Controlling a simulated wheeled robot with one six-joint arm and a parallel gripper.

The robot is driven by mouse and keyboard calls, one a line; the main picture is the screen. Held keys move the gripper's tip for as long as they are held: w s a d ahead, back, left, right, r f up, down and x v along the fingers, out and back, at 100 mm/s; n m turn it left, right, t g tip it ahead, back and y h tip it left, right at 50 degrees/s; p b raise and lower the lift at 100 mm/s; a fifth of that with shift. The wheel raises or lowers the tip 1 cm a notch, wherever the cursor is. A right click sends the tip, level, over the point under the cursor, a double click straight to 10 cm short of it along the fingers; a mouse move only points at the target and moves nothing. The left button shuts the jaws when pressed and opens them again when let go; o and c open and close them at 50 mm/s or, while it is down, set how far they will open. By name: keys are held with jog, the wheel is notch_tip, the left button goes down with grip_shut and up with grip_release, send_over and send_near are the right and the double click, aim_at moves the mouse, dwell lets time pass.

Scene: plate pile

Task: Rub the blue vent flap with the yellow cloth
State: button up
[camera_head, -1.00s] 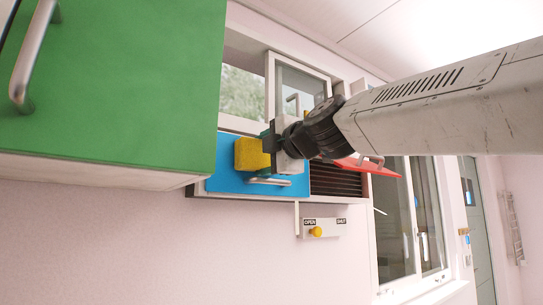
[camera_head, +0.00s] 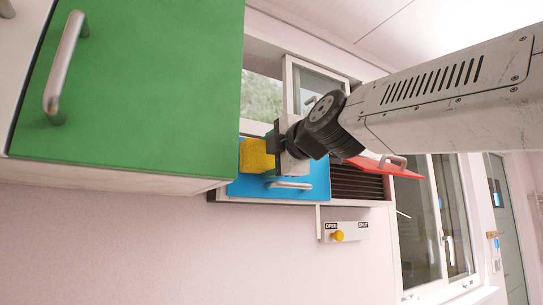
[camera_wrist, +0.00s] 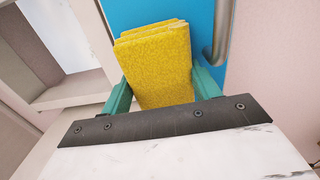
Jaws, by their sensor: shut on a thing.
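The blue vent flap (camera_head: 308,178) hangs shut beside the green cupboard, with a metal handle along its lower edge. The yellow cloth (camera_head: 257,155) is a folded block in front of the flap's left part. My gripper (camera_head: 272,150) is shut on it. In the wrist view the cloth (camera_wrist: 157,65) sits between my green fingers (camera_wrist: 155,92), with the blue flap (camera_wrist: 140,12) behind it and the handle (camera_wrist: 217,40) to the right. I cannot tell whether the cloth touches the flap.
A green cupboard (camera_head: 140,90) stands close on the left of my gripper. A red flap (camera_head: 390,168) is raised open over dark slats (camera_head: 355,185) on the right. A panel marked OPEN and SHUT with a yellow knob (camera_head: 337,236) is below. A window (camera_head: 265,95) is above.

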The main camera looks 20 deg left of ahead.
jog(key=shift+v, duration=2.95)
jog(key=shift+v, duration=1.5)
